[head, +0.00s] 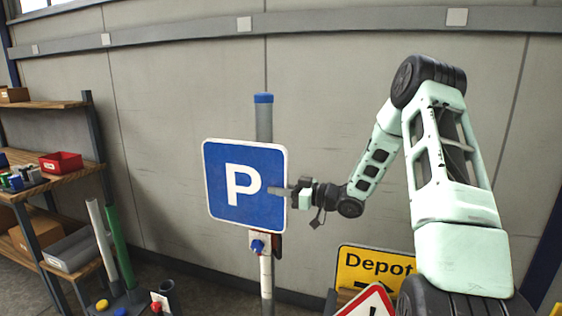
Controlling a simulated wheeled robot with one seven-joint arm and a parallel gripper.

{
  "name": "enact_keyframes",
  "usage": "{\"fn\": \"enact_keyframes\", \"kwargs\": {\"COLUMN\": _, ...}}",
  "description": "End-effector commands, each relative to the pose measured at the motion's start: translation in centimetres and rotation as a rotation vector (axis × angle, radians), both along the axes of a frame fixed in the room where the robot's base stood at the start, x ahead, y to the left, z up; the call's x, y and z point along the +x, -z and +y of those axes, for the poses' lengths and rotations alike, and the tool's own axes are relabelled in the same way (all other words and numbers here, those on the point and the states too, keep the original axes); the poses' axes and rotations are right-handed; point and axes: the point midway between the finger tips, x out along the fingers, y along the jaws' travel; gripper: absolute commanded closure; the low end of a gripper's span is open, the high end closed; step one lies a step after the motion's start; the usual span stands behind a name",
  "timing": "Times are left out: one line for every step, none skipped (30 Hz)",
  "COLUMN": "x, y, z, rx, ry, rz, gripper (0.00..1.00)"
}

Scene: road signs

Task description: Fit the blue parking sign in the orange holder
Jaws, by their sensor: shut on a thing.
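The blue parking sign (222,197), with a white P and white rim, is upright and slightly tilted in front of a grey post (264,124) with a blue cap. My gripper (281,191) is shut on the sign's right edge. A light bracket with a blue knob (257,246) sits on the post just below the sign, with a dark reddish part (278,246) at its right. I cannot make out a clearly orange holder; the sign covers the middle of the post. I cannot tell whether the sign touches the post or bracket.
A yellow Depot sign (375,265) and a red-edged triangular sign (368,303) stand at the lower right, below my arm. Wooden shelves (62,181) with a red bin (61,162) are at the left. A green tube (117,246) stands near them. A grey wall is behind.

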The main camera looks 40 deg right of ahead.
Motion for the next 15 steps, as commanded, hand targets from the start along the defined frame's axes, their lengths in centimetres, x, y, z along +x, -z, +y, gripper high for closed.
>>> {"fn": "enact_keyframes", "kwargs": {"x": 0.2, "y": -2.0, "z": -0.3, "rx": -0.003, "ry": -0.002, "rz": -0.006, "gripper": 1.0}}
{"fn": "enact_keyframes", "kwargs": {"x": 0.2, "y": -2.6, "z": -0.5, "rx": -0.002, "ry": -0.004, "rz": -0.006, "gripper": 1.0}}
{"fn": "enact_keyframes", "kwargs": {"x": 0.3, "y": -3.3, "z": -0.7, "rx": -0.002, "ry": -0.005, "rz": -0.005, "gripper": 1.0}}
{"fn": "enact_keyframes", "kwargs": {"x": 0.3, "y": -3.8, "z": -0.8, "rx": 0.0, "ry": -0.006, "rz": -0.004, "gripper": 1.0}}
{"fn": "enact_keyframes", "kwargs": {"x": 0.4, "y": -4.2, "z": -0.9, "rx": -0.001, "ry": -0.006, "rz": -0.005, "gripper": 1.0}}
{"fn": "enact_keyframes", "kwargs": {"x": 0.4, "y": -4.6, "z": -1.0, "rx": 0.0, "ry": -0.007, "rz": -0.004, "gripper": 1.0}}
{"fn": "enact_keyframes", "kwargs": {"x": 0.4, "y": -4.8, "z": -1.0, "rx": 0.001, "ry": -0.007, "rz": -0.004, "gripper": 1.0}}
{"fn": "enact_keyframes", "kwargs": {"x": 0.4, "y": -5.0, "z": -1.1, "rx": 0.002, "ry": -0.007, "rz": -0.003, "gripper": 1.0}}
{"fn": "enact_keyframes", "kwargs": {"x": 0.5, "y": -5.1, "z": -1.1, "rx": 0.002, "ry": -0.008, "rz": -0.003, "gripper": 1.0}}
{"fn": "enact_keyframes", "kwargs": {"x": 0.5, "y": -5.2, "z": -1.2, "rx": 0.002, "ry": -0.008, "rz": -0.003, "gripper": 1.0}}
{"fn": "enact_keyframes", "kwargs": {"x": 0.5, "y": -5.2, "z": -1.3, "rx": 0.002, "ry": -0.008, "rz": -0.003, "gripper": 1.0}}
{"fn": "enact_keyframes", "kwargs": {"x": 0.6, "y": -5.2, "z": -1.4, "rx": 0.003, "ry": -0.007, "rz": -0.003, "gripper": 1.0}}
{"fn": "enact_keyframes", "kwargs": {"x": 0.6, "y": -5.2, "z": -1.5, "rx": 0.003, "ry": -0.007, "rz": -0.003, "gripper": 1.0}}
{"fn": "enact_keyframes", "kwargs": {"x": 0.7, "y": -5.2, "z": -1.6, "rx": 0.004, "ry": -0.007, "rz": -0.003, "gripper": 1.0}}
{"fn": "enact_keyframes", "kwargs": {"x": 0.8, "y": -5.1, "z": -1.8, "rx": 0.004, "ry": -0.007, "rz": -0.003, "gripper": 1.0}}
